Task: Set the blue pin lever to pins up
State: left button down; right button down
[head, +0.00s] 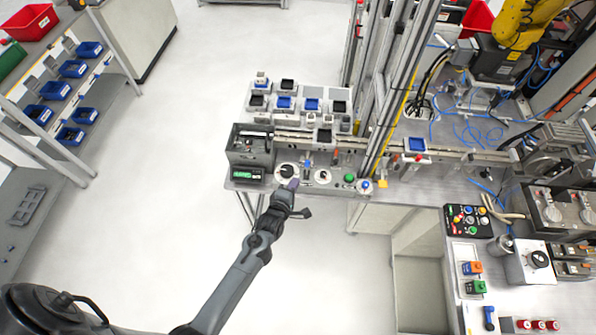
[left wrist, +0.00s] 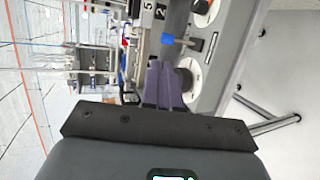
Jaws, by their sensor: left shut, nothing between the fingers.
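The blue pin lever (head: 308,163) is a small blue handle on the front panel of the bench station, between two round dials. In the left wrist view the blue lever (left wrist: 168,39) sticks out just beyond the fingertips, with a thin shaft running right. I cannot tell its setting. My left gripper (head: 293,184) is in front of the panel, near the left dial (head: 287,170), a little left of and nearer than the lever. Its purple fingers (left wrist: 165,70) are together and empty, apart from the lever. My right gripper is not in view.
A second dial (head: 323,176), a green button (head: 349,177) and a blue button (head: 366,185) lie right of the lever. A green display (head: 246,175) is at the left. The floor left of the bench is clear.

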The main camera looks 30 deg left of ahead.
pick_arm(q)
jog(key=p+v, duration=0.2)
jog(key=v, duration=0.1)
jog(key=shift+s, duration=0.4)
jog(key=s+a+f+m, duration=0.1)
jog(key=s+a, duration=0.1)
jog(key=s, duration=0.3)
jog(key=s+d+r+m+g+h, duration=0.1)
jog(key=s+d+r+m+g, duration=0.2)
jog(key=s+r+m+g, duration=0.2)
jog(key=s+d+r+m+g+h, duration=0.1)
jog(key=s+d+r+m+g, duration=0.2)
jog(key=s+r+m, duration=0.7)
jog(key=s+m+g, duration=0.2)
jog(key=s+m, duration=0.1)
jog(key=m, duration=0.4)
jog(key=shift+s+r+h+p, duration=0.25)
jog(key=shift+r+h+p, duration=0.05)
jog(key=shift+r+p, duration=0.1)
